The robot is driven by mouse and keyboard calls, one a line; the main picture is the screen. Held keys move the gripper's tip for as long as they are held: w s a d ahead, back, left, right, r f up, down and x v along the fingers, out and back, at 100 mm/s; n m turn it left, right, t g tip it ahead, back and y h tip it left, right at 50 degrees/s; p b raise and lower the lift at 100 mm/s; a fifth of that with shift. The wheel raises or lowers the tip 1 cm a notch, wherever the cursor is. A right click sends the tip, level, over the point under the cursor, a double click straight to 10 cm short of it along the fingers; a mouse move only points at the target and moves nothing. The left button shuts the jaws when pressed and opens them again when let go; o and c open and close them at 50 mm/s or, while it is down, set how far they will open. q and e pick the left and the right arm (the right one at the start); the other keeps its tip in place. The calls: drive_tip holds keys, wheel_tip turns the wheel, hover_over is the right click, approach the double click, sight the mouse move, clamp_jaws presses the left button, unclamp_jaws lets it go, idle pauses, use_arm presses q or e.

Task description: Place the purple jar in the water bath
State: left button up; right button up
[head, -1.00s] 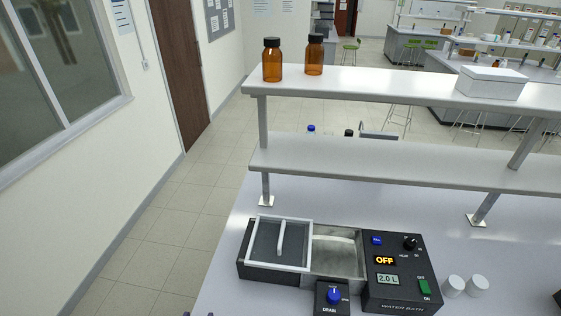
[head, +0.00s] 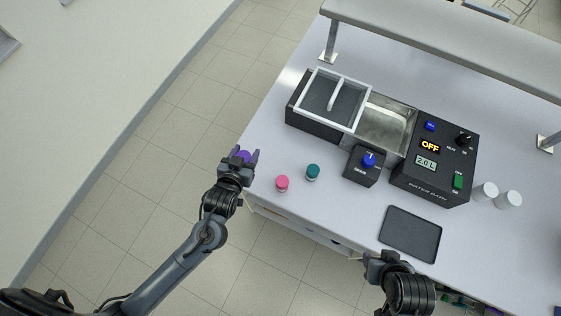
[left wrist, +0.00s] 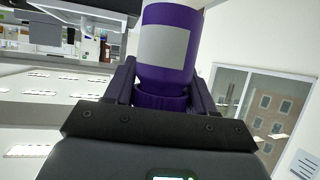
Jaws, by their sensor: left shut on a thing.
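The purple jar (head: 243,156) is held between the fingers of my left gripper (head: 243,159), by the left edge of the table. In the left wrist view the purple jar (left wrist: 172,68) shows a pale label, with the fingers closed on both sides of it. The water bath (head: 300,119) stands on the table to the right of the jar. A framed lid (head: 320,97) covers its left part; the metal basin (head: 385,128) is open on the right. Its display reads OFF and 2.0 L. My right gripper (head: 378,262) is at the table's front edge; its fingers are unclear.
A pink-capped jar (head: 282,184) and a teal-capped jar (head: 312,172) stand in front of the bath. A dark tray (head: 411,234) lies at the front. Two white containers (head: 497,194) stand right of the bath. A shelf (head: 450,45) runs above the table's back.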

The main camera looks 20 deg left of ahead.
use_arm(q)
drive_tip(key=w+d+f+b, duration=0.3)
drive_tip(key=d+f+b, duration=0.2)
drive_tip(key=d+b, duration=0.15)
drive_tip(key=w+d+f+b, duration=0.3)
drive_tip(key=d+f+b, duration=0.15)
drive_tip(key=d, duration=0.25)
drive_tip(key=shift+w+a+f+b, duration=0.15)
drive_tip(key=shift+w+a+f, duration=0.3)
drive_tip(key=shift+a+f, duration=1.35)
drive_tip(key=shift+w+a+f+b, duration=0.1)
drive_tip(key=shift+w+a+f, duration=0.3)
drive_tip(key=shift+a+f, duration=1.35)
drive_tip(key=shift+w+a+f+b, duration=0.15)
drive_tip(key=shift+w+a+f, duration=0.3)
drive_tip(key=shift+a+f, duration=1.35)
use_arm(e)
wheel_tip(320, 180, down, 14)
drive_tip(key=shift+d, duration=0.15)
use_arm(q)
drive_tip(key=shift+a+r, duration=0.1)
drive_tip(key=shift+a, duration=0.05)
drive_tip(key=o, duration=1.1)
